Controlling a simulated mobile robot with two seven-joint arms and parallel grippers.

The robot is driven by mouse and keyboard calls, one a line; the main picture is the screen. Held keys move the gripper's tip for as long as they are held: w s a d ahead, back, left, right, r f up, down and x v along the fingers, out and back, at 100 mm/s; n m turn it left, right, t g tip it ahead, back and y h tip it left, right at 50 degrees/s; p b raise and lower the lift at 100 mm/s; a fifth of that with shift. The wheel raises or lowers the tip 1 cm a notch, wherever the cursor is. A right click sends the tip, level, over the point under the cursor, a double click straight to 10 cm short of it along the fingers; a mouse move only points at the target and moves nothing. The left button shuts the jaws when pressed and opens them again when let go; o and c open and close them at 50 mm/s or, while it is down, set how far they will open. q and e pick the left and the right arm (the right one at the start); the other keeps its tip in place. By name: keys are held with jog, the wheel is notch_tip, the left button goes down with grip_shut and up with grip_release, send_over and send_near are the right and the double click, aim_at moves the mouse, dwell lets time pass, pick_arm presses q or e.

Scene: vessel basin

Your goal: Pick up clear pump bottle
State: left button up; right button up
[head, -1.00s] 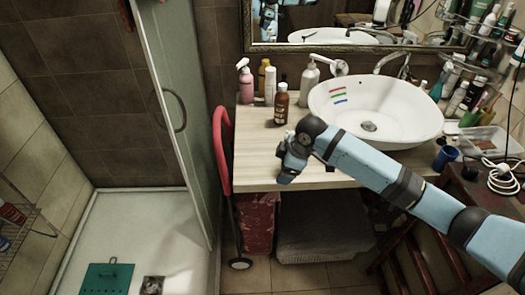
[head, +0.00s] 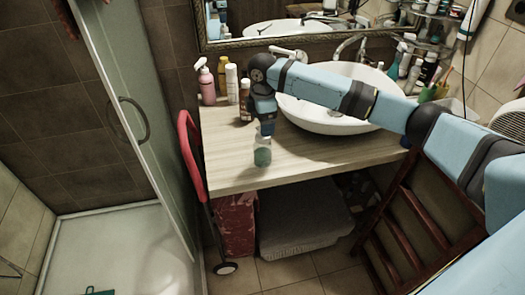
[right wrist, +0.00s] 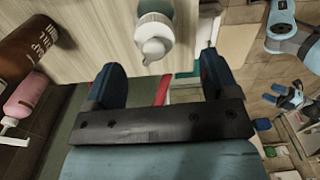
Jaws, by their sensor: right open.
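The clear pump bottle (head: 262,153), with greenish liquid, stands on the wooden counter near its front edge.
A brown bottle (head: 245,101), a pink pump bottle (head: 207,84) and a white bottle (head: 231,82) stand behind on the counter (head: 222,160). The white basin (head: 325,118) is to the right, partly behind my arm. A red-framed trolley (head: 190,150) stands at the counter's left end.

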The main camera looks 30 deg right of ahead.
aim_at(263, 149)
jog(key=f, duration=0.6)
jog(key=shift+w+f+p, duration=0.3)
jog(key=shift+w+f, duration=0.05)
jog(key=c, duration=1.3)
